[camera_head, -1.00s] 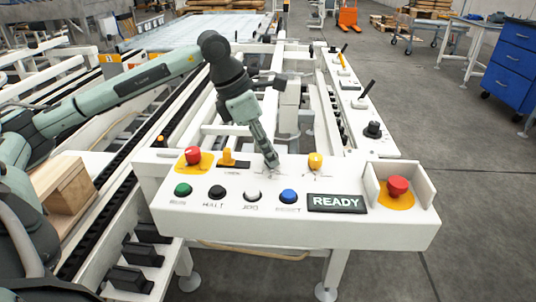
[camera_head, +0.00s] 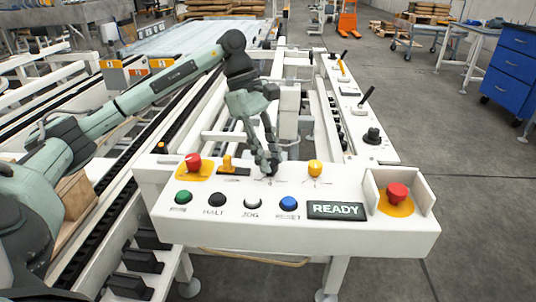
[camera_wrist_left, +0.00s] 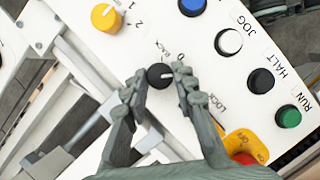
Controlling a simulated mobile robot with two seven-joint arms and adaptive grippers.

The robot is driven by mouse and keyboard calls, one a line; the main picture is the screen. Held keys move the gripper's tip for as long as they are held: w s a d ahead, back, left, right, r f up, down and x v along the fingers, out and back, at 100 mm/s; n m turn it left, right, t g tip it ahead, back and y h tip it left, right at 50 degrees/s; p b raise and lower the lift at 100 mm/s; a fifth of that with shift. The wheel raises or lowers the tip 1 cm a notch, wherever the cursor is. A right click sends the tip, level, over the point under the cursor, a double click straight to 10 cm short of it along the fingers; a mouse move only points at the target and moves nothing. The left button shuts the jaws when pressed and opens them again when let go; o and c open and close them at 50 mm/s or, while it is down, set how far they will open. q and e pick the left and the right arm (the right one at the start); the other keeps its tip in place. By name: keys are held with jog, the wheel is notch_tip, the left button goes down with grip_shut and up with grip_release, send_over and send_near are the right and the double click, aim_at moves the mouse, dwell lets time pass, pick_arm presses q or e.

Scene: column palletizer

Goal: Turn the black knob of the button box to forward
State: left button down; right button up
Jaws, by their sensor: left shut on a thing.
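The button box (camera_head: 300,234) is a white panel in the lower middle of the head view. My left gripper (camera_head: 267,168) reaches down from behind onto its rear row, between the yellow switch and the yellow knob. In the left wrist view the black knob (camera_wrist_left: 159,76) sits between the two fingertips of my left gripper (camera_wrist_left: 160,84), which are shut on it. A white mark on the knob faces right in that view, near a printed "0"; "BACK" is printed beside it. In the head view the fingers hide the knob. My right gripper is not in view.
Near the gripper are a red stop button (camera_head: 193,162), a yellow switch (camera_head: 229,163) and a yellow knob (camera_head: 315,167). Green, black, white and blue buttons line the front, with a READY display (camera_head: 336,210). A shrouded red button (camera_head: 397,193) stands at right.

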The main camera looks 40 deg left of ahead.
pick_arm(q)
jog(key=shift+w+m, duration=0.1)
jog(key=shift+m, duration=0.4)
jog(key=shift+g, duration=0.3)
jog(key=c, duration=1.2)
grip_release()
jog(key=v, duration=1.2)
jog(key=shift+d, duration=0.15)
